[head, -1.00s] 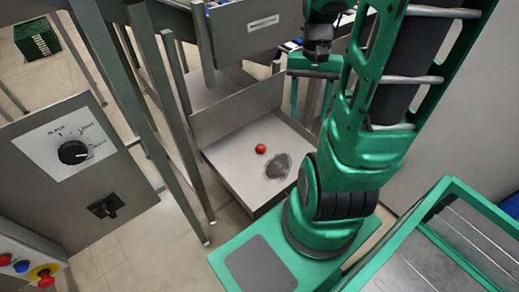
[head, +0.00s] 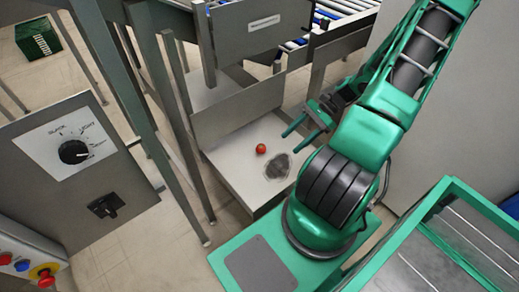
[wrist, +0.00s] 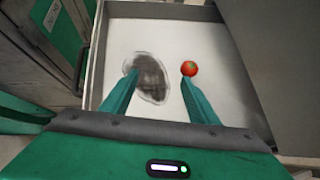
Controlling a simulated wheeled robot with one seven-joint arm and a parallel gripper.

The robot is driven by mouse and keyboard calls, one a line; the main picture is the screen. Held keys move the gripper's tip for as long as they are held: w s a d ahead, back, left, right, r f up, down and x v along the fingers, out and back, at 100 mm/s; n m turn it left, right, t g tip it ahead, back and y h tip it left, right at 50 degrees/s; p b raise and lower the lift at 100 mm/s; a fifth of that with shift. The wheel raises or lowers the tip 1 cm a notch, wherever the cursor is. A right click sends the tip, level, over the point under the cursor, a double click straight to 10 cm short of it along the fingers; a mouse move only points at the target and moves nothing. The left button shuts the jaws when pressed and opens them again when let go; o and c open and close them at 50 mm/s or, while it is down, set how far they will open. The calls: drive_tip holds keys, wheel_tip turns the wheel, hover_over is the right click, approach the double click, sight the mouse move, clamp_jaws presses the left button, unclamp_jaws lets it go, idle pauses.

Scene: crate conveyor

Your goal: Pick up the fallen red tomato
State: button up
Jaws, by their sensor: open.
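I cannot tell whether the right finger touches the tomato.
An upright grey panel (head: 238,113) borders the tray's back. Metal posts (head: 181,130) and a control box with a dial (head: 74,152) stand at the left. The roller conveyor (head: 335,15) is above. A green-framed cart (head: 440,235) is at lower right.

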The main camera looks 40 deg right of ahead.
sight(265, 147)
drive_tip(key=w+f+m+t, duration=0.1)
drive_tip(key=w+d+f+m+t+y, duration=0.1)
drive_tip(key=m+t, duration=0.1)
drive_tip(key=shift+w+f, duration=0.25)
drive_tip(key=shift+w+d+f+m+t+y, duration=0.15)
drive_tip(key=shift+w+m+t, duration=0.15)
drive_tip(key=shift+t, duration=0.15)
drive_tip(key=shift+w+d+f+m+t+y, duration=0.15)
drive_tip(key=shift+w+m+t, duration=0.15)
drive_tip(key=shift+t, duration=0.15)
drive_tip(key=x, duration=0.4)
drive_tip(key=shift+a, duration=0.15)
drive_tip(key=shift+f+x, duration=0.2)
drive_tip(key=shift+x, duration=2.95)
drive_tip(key=shift+s, duration=0.2)
drive_tip(key=c, duration=1.1)
